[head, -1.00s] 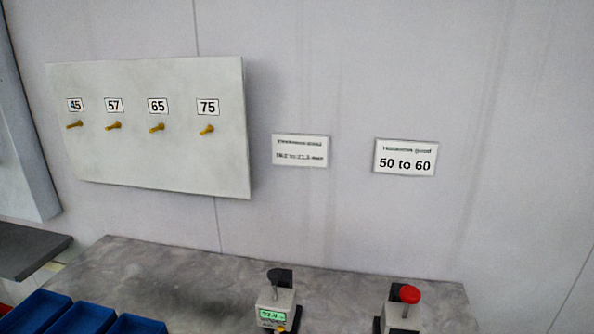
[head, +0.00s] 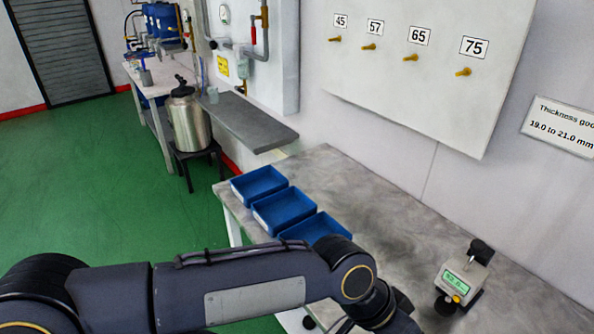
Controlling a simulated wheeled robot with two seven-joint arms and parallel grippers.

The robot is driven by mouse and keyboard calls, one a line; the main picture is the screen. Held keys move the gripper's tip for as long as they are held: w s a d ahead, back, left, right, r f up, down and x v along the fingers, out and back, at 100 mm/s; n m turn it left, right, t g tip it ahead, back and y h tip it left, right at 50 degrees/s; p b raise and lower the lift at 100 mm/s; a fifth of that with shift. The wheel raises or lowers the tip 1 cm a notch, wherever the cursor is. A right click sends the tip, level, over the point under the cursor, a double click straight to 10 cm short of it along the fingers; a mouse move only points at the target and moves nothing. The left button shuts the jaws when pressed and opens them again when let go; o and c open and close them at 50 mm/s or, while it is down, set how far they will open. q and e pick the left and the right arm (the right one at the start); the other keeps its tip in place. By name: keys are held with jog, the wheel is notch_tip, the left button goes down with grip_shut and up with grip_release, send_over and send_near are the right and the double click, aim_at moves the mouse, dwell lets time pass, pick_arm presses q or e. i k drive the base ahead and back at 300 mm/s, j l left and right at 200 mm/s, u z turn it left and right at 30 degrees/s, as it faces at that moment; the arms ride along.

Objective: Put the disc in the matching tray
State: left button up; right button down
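Three empty-looking blue trays stand in a row on the grey bench: the far tray (head: 259,184), the middle tray (head: 284,210) and the near tray (head: 316,228). My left arm crosses the bottom of the head view, in front of the trays' near side. Its wrist is at the lower middle, but its gripper fingers are hidden or below the edge. My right gripper is out of view. I cannot make out the disc for certain. A dark round part shows at the foot of the gauge (head: 466,272), and I cannot tell what it is.
The gauge has a lit green display, too small to read surely. A white board (head: 430,75) with pegs marked 45, 57, 65 and 75 hangs above the bench (head: 390,220). A sign (head: 562,128) reads 19.0 to 21.0 mm. A dark shelf (head: 240,120) juts out beyond the trays.

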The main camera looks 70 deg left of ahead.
aim_at(446, 309)
jog(key=k+u, duration=0.2)
jog(key=k, duration=0.25)
jog(key=k+j+u, duration=0.2)
jog(key=k, duration=0.25)
jog(key=k+j+u, duration=0.2)
jog(key=k, duration=0.25)
jog(key=u, duration=1.35)
